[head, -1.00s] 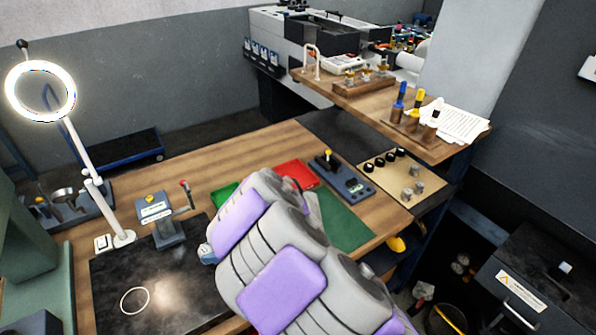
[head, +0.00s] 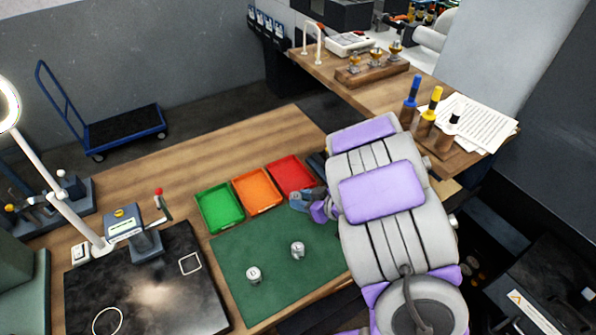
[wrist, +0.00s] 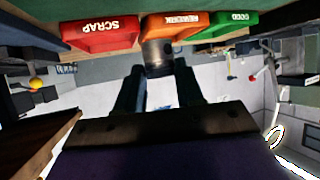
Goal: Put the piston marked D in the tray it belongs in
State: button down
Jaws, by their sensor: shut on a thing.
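My gripper (head: 304,202) is beside the front edge of the red tray, over the back right of the green mat (head: 240,302). In the wrist view my gripper (wrist: 158,78) is shut on a dark grey cylinder, a piston (wrist: 157,58); its mark is not readable. Trays stand in a row: green (head: 213,222), labelled GOOD in the wrist view (wrist: 238,17), orange (head: 257,201), labelled REWORK (wrist: 193,19), and red (head: 290,188), labelled SCRAP (wrist: 107,27). The tray floors that show in the head view look empty. Two silver pistons (head: 254,276) (head: 298,251) stand on the mat, marks unreadable.
A black plate (head: 150,300) with a lever device (head: 133,235) and a ring lamp (head: 60,195) stand at the left. My arm hides the bench's right part.

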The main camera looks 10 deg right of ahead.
jog(key=w, duration=0.6)
jog(key=shift+w+a+f+b, duration=0.25)
jog(key=shift+a+f+b, duration=0.1)
jog(key=shift+a, duration=0.05)
jog(key=w+d, duration=0.1)
jog(key=w, duration=0.1)
jog(key=w+d, duration=0.1)
jog(key=w, duration=0.4)
jog(key=shift+w+d+f+b, duration=0.3)
jog(key=shift+d+f+b, duration=0.1)
jog(key=shift+w+a, duration=0.2)
jog(key=shift+w, duration=0.4)
jog(key=shift+a, duration=0.2)
jog(key=shift+a+f+b, duration=0.15)
jog(key=shift+f+b, duration=0.15)
jog(key=shift+f, duration=0.1)
notch_tip(320, 180, down, 3)
jog(key=shift+r+b, duration=0.2)
jog(key=shift+b, duration=0.3)
jog(key=shift+d+f, duration=0.15)
jog(key=shift+d, duration=0.35)
